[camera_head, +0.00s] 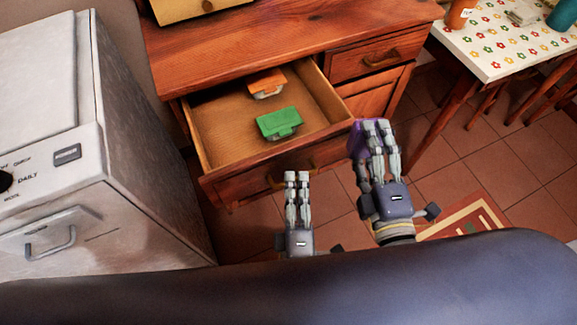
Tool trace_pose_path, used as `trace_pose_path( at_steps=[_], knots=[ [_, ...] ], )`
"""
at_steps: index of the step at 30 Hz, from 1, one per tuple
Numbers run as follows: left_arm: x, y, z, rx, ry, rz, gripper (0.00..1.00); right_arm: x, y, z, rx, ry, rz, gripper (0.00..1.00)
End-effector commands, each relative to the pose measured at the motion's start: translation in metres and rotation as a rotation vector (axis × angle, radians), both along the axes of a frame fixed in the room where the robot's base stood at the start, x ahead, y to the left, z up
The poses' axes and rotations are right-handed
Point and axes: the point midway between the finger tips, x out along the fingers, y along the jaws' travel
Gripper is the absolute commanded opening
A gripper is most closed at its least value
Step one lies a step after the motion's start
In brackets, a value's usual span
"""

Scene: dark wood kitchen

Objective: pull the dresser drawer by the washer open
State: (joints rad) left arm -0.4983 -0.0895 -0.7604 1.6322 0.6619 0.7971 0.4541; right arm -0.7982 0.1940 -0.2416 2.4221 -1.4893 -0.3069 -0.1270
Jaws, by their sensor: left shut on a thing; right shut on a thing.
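The wooden dresser (250,45) stands right of the white washer (140,200). Its left drawer (222,180) is pulled well out, showing a pale wood inside. A green item (278,123) and an orange item (267,82) lie in it. My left gripper (297,176) is at the drawer's front, shut on the drawer handle (274,181); its fingers hide part of the handle. My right gripper (375,126) is shut on a purple object (357,142), held beside the drawer's right front corner. The fingers hide most of that object.
A second drawer (375,58) on the right of the dresser is shut. A table with a flowered top (500,45) stands at the upper right. A patterned rug (475,215) lies on the tiled floor (450,150). The washer stands close on the left.

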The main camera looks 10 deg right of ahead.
Motion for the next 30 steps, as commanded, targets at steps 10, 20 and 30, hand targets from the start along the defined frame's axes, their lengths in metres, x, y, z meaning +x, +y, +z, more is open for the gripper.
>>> trace_pose_path(
  at_steps=[10,20,30],
  knots=[
    [-0.0099,-0.0034,-0.0007,0.000,0.002,-0.001,0.00,0.0000,0.0000,0.0001,0.000,0.000,0.000,0.48],
    [-0.0095,-0.0032,-0.0007,0.001,0.001,-0.001,0.29,0.0000,0.0000,0.0000,0.000,0.000,0.000,0.48],
    [-0.0108,-0.0030,-0.0006,0.001,0.001,-0.001,0.29,0.0000,0.0000,0.0000,0.000,0.000,0.000,0.48]
  ],
)
